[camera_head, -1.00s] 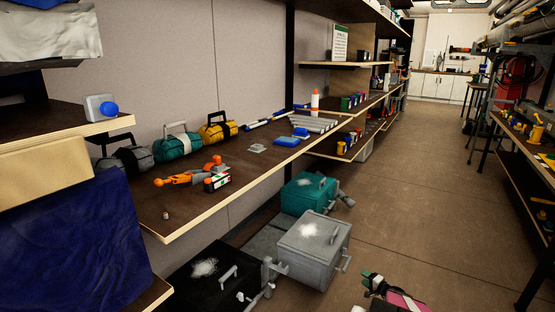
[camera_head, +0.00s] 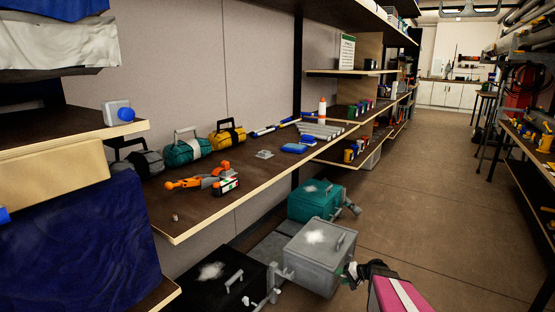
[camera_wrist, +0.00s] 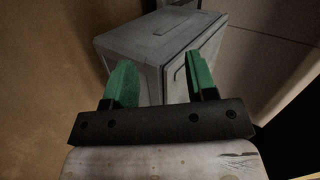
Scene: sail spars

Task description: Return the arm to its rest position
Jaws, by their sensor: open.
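My gripper (camera_head: 349,273) shows at the lower middle of the head view, with green fingers on a black mount and my pink-and-white arm link behind it. It is beside the right side of the grey lidded box (camera_head: 318,252), and I cannot tell whether they touch. In the wrist view, my gripper's two green fingers (camera_wrist: 160,75) are spread apart with nothing between them. A grey box (camera_wrist: 140,48) fills the space beyond the fingertips there.
A black box (camera_head: 215,280) and a teal box (camera_head: 313,200) stand by the grey one under the wooden shelf (camera_head: 255,190). Orange tools (camera_head: 200,180) and small bags lie on that shelf. The aisle floor (camera_head: 430,200) to the right is clear. A workbench (camera_head: 540,180) stands at far right.

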